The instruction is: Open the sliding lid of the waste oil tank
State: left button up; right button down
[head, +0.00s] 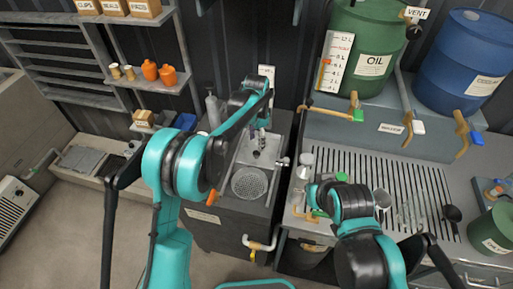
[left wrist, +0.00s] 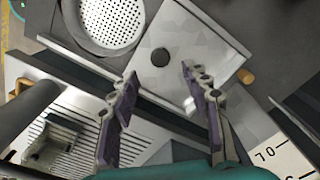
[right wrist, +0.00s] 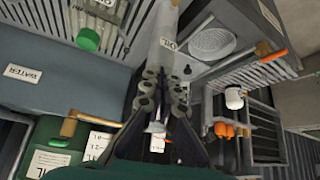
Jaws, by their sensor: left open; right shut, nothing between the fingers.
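The waste oil tank (head: 225,232) is a dark box left of the grated bench in the head view. Its top carries a round perforated strainer (head: 249,184) and a pale metal sliding lid (head: 266,146) with a small black knob. In the left wrist view the lid (left wrist: 185,30), its knob (left wrist: 160,57) and the strainer (left wrist: 112,22) lie below my left gripper (left wrist: 160,75). That gripper is open, its fingers apart and appearing to be on either side of the knob, above the lid; contact cannot be told. My right gripper (right wrist: 164,88) is shut and empty, over the bench.
A green oil drum (head: 370,50) and a blue drum (head: 462,60) stand on the raised shelf, with taps below. The grated bench (head: 345,165) holds glassware and a funnel. Shelves (head: 150,85) with orange bottles stand at the left. A tap (head: 259,244) sticks out of the tank's front.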

pick_arm(q)
jog(key=shift+r, duration=2.7)
jog(key=s+a+r+n+t+b, duration=0.1)
jog(key=s+a+r+n+t, duration=0.2)
jog(key=s+a, duration=0.35)
jog(key=s+a+r+n+b, duration=0.1)
jog(key=s+a+r+n, duration=0.2)
jog(key=s+a+r, duration=0.35)
jog(key=s+a+f+n+t, duration=0.1)
jog(key=s+a+f+n, duration=0.1)
jog(key=s, duration=0.3)
jog(key=s+a+f+n+t+b, duration=0.1)
jog(key=s+a+f+n, duration=0.1)
jog(key=s+a, duration=0.2)
jog(key=s+a+f+n+t, duration=0.2)
jog(key=s+a+f, duration=0.1)
jog(key=s, duration=0.2)
jog(key=shift+s+a+n+b, duration=0.3)
jog(key=shift+s+a+b, duration=0.05)
jog(key=shift+s+a, duration=0.05)
